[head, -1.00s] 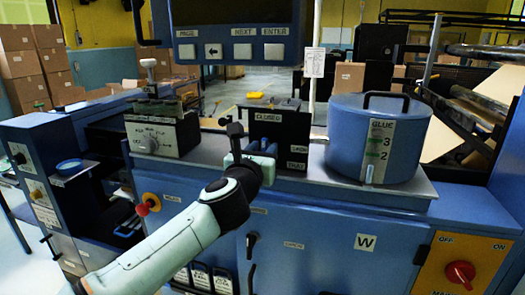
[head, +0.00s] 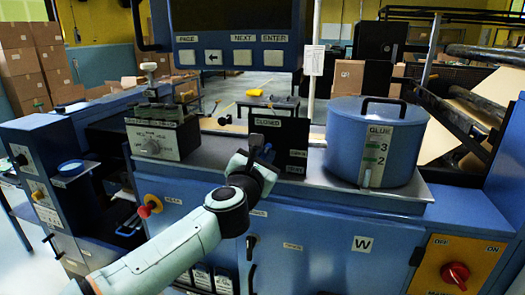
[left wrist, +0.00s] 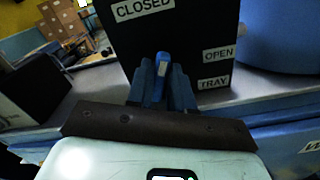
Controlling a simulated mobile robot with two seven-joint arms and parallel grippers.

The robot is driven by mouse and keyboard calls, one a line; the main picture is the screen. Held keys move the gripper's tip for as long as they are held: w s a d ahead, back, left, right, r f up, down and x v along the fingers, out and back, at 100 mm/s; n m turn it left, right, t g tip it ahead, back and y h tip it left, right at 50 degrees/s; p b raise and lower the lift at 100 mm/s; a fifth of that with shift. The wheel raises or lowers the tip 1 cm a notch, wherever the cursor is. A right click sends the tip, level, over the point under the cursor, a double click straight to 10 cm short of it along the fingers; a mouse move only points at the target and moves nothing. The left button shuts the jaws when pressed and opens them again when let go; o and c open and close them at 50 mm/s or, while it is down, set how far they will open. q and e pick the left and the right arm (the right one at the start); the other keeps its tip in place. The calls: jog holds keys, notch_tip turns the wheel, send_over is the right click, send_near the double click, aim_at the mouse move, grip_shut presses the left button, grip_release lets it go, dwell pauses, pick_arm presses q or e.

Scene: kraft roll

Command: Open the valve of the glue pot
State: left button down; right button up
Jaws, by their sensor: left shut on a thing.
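The glue pot (head: 375,143) is a big blue drum with a black handle and a GLUE level strip, on the machine's top right. Left of it stands the black valve panel (head: 292,134), with labels CLOSED, OPEN and TRAY. In the left wrist view the panel (left wrist: 205,35) shows CLOSED at the top and OPEN and TRAY lower right. My left gripper (head: 260,148) is in front of the panel. In the left wrist view its fingers (left wrist: 162,88) are shut on a small blue valve lever (left wrist: 162,66); only the lever's end shows between them. My right gripper is not in view.
A grey control box with a knob (head: 160,138) stands left of the panel. A monitor (head: 235,30) with buttons hangs above. Blue cabinet doors (head: 325,250) with handles are below, with a red switch (head: 455,273) at right. The counter between panel and pot is narrow.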

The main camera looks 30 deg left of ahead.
pick_arm(q)
jog(key=m+p, duration=0.1)
jog(key=m, duration=0.2)
jog(key=shift+d+m+p, duration=0.1)
jog(key=shift+m+p, duration=0.25)
jog(key=shift+m, duration=0.05)
jog(key=m+p, duration=0.1)
jog(key=m, duration=0.2)
jog(key=shift+m, duration=0.3)
jog(key=m+p, duration=0.1)
jog(key=m, duration=0.1)
jog(key=m+p, duration=0.1)
jog(key=m, duration=0.2)
jog(key=shift+d+f+m+p, duration=0.1)
jog(key=shift+f+m+p, duration=0.1)
jog(key=shift+m+p, duration=0.15)
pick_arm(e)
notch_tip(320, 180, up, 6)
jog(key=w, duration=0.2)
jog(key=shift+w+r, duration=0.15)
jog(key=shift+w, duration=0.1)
pick_arm(q)
jog(key=c, duration=1.1)
grip_release()
